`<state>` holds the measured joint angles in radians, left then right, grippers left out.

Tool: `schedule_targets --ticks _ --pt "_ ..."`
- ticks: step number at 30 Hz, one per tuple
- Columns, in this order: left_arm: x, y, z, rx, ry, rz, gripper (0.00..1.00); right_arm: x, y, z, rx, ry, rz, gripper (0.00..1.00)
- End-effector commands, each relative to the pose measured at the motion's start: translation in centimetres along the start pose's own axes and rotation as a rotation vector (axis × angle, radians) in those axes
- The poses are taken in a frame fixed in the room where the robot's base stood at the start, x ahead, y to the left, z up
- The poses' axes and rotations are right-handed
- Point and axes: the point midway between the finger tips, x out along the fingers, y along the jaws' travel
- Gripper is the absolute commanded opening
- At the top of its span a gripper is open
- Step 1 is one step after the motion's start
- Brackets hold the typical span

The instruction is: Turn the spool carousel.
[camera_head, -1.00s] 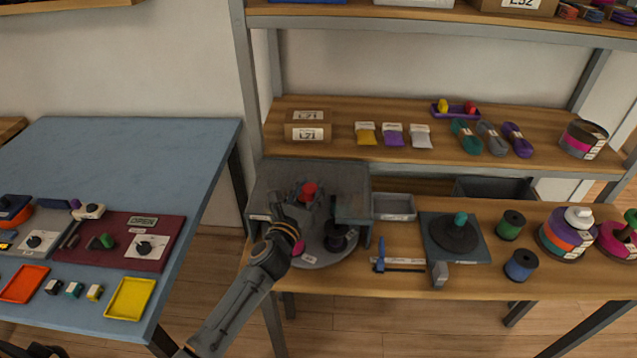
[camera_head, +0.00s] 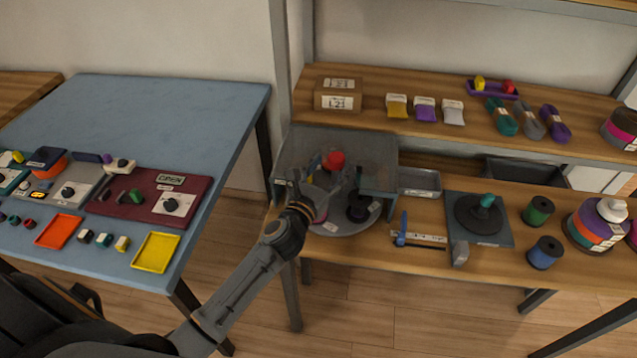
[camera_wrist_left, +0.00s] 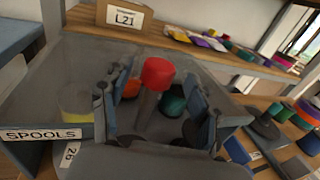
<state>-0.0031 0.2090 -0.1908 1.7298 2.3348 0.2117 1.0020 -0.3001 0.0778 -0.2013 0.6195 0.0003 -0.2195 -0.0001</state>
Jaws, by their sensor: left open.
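The spool carousel (camera_head: 345,229) is a round grey turntable partly under a grey see-through housing (camera_head: 383,172) on the shelf unit's lower board. A red knob (camera_head: 334,160) stands on a post at its middle and shows large in the left wrist view (camera_wrist_left: 157,73). A dark spool (camera_head: 361,208) sits on the turntable's right side. In the wrist view, orange, green and yellow spools show around the post, partly hidden. My left gripper (camera_wrist_left: 150,88) is open, one finger on each side of the knob's post, with gaps visible. My right gripper is not in view.
A "SPOOLS" label (camera_wrist_left: 41,134) is on the housing's edge. A grey tray (camera_head: 420,183), a blue-and-white tool (camera_head: 402,235) and a dark disc stand (camera_head: 479,214) lie to the right. A box marked L21 (camera_head: 338,98) stands above. A blue table (camera_head: 190,110) is at left.

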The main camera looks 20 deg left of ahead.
Motion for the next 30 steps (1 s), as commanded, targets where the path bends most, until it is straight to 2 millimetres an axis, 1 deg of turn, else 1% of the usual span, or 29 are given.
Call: schedule_targets --ticks 1,6,9,12,17,26,29,30 --pt "-1.3 0.0 -0.2 0.001 0.003 0.000 0.61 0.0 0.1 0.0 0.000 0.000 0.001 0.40" --pt "-4.8 0.0 -0.2 0.001 0.003 0.000 0.61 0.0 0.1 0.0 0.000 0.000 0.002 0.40" --pt "-6.3 0.1 -0.1 -0.001 0.003 0.002 0.61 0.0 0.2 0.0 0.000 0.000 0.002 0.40" --pt "-7.4 0.0 -0.1 -0.001 0.002 0.001 0.61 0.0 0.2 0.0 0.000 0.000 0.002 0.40" --pt "-8.2 0.0 0.0 0.000 0.001 0.001 0.61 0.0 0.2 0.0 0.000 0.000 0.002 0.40" --pt "-8.2 0.0 0.0 0.004 -0.001 0.000 0.61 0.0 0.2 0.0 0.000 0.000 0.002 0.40" --pt "-8.1 -0.8 0.8 0.058 -0.025 -0.019 0.61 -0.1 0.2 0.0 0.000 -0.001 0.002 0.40" --pt "-8.1 -1.4 1.5 0.107 -0.047 -0.036 0.61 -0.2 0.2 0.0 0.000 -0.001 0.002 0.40"
